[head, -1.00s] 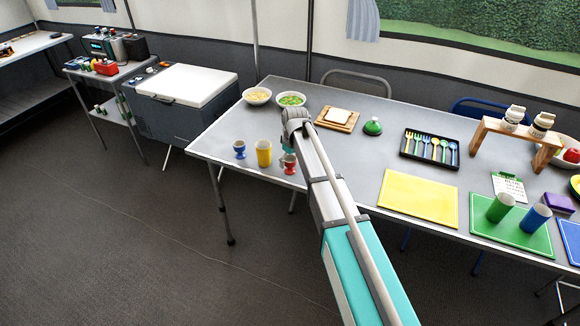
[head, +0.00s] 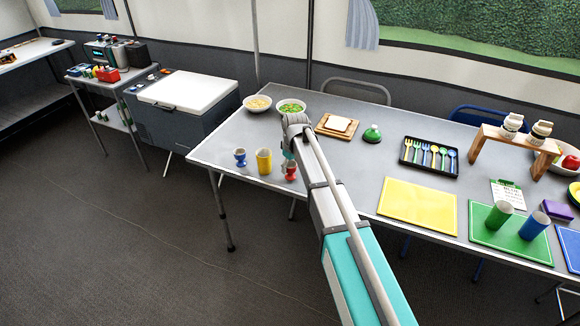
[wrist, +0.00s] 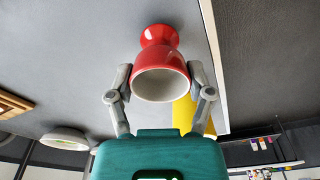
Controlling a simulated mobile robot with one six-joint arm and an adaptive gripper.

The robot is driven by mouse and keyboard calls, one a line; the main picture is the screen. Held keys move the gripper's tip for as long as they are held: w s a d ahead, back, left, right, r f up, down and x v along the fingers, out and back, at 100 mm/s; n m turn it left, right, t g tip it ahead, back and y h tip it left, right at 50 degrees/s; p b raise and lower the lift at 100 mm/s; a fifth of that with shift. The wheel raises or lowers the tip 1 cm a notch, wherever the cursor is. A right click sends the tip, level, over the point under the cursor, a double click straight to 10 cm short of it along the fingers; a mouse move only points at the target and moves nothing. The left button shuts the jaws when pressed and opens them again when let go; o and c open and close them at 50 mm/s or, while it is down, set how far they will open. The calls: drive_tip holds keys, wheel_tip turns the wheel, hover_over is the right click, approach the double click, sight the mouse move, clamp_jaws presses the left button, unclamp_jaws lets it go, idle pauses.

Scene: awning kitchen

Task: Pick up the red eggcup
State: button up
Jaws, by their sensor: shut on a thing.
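The red eggcup (head: 291,171) is near the front edge of the table, to the right of the yellow cup. In the wrist view the red eggcup (wrist: 160,62) sits between my two fingers, its pale hollow facing the camera. My gripper (wrist: 160,80) is shut on it, one finger on each side of the bowl. In the head view my gripper (head: 289,160) is partly hidden by my own arm. I cannot tell whether the foot of the eggcup touches the table.
The yellow cup (head: 264,161) stands close beside the red eggcup, and a blue eggcup (head: 240,157) stands left of it. Two bowls (head: 257,103) and a bread board (head: 331,131) lie farther back. A yellow mat (head: 418,205) lies to the right.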

drive_tip(key=shift+r+p, duration=0.7)
drive_tip(key=shift+r, duration=0.25)
drive_tip(key=s+d+r+p, duration=0.1)
drive_tip(key=s+r+p, duration=0.9)
drive_tip(key=s, duration=0.4)
drive_tip(key=shift+d, duration=0.3)
